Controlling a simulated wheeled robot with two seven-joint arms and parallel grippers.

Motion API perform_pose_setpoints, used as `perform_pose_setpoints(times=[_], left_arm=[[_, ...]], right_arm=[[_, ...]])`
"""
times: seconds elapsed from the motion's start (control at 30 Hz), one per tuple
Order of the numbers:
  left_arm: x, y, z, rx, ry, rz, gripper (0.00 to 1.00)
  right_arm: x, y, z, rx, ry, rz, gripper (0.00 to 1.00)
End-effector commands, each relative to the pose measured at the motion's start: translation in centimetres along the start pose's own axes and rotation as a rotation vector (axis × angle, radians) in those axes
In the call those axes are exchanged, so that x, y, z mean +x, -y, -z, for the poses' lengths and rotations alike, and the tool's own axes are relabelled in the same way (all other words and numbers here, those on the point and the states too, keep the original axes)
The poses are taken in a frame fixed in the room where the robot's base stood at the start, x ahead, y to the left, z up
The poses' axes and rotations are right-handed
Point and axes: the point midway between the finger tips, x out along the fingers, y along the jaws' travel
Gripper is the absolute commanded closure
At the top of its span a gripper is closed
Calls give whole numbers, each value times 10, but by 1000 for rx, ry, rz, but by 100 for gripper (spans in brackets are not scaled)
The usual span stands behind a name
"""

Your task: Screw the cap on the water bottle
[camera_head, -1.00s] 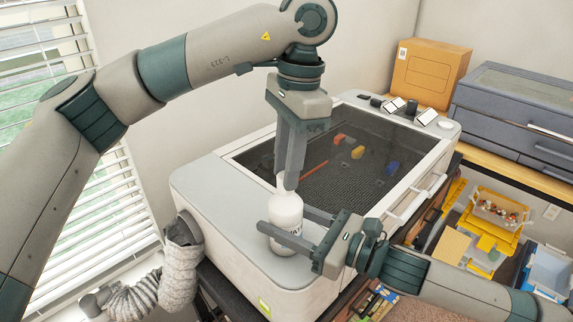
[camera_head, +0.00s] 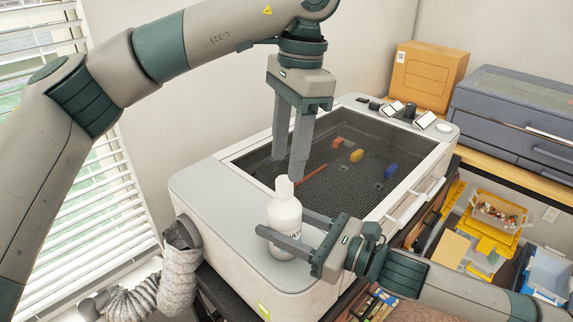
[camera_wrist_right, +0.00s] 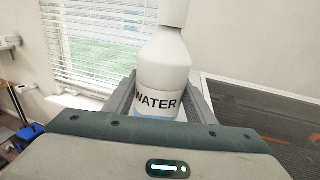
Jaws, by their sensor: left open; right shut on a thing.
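The white water bottle (camera_head: 284,218) stands upright on the light top of the machine's near left corner. Its "WATER" label shows in the right wrist view (camera_wrist_right: 158,100). A white cap (camera_head: 284,187) sits on the bottle's neck; its lower part also shows at the top edge of the right wrist view (camera_wrist_right: 173,12). How tightly it sits cannot be told. My right gripper (camera_head: 282,223) is shut on the bottle's body from the right, one finger on each side. My left gripper (camera_head: 288,169) points down, open and empty, just above the cap, its fingers apart.
The machine's dark mesh window (camera_head: 340,185) lies behind the bottle, with small coloured blocks beneath it. A grey hose (camera_head: 178,275) hangs at the left. A cardboard box (camera_head: 428,75) and grey drawers (camera_head: 515,110) stand at the back right.

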Motion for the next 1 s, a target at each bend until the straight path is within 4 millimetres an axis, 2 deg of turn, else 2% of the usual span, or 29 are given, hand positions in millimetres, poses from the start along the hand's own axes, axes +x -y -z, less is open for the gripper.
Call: perform_pose_setpoints(times=[0.2, 0.43, 0.6, 0.93, 0.97, 1.0], left_arm=[[-40, 0, 0, -1, -2, 3, 55], [-72, 0, 0, -1, -1, 3, 55], [-83, 0, 0, 0, -1, 1, 55], [-85, 0, 0, 2, -1, 0, 55], [-85, 0, 0, 1, -1, 0, 55], [-85, 0, 0, 2, -1, 0, 55]], right_arm=[[0, 1, 0, 0, -1, 1, 100], [0, 1, 0, 0, -1, 1, 100], [0, 1, 0, 0, -1, 1, 100], [0, 1, 0, -1, -1, 1, 100], [0, 1, 0, -1, -1, 1, 43], [0, 1, 0, -1, -1, 1, 33]])
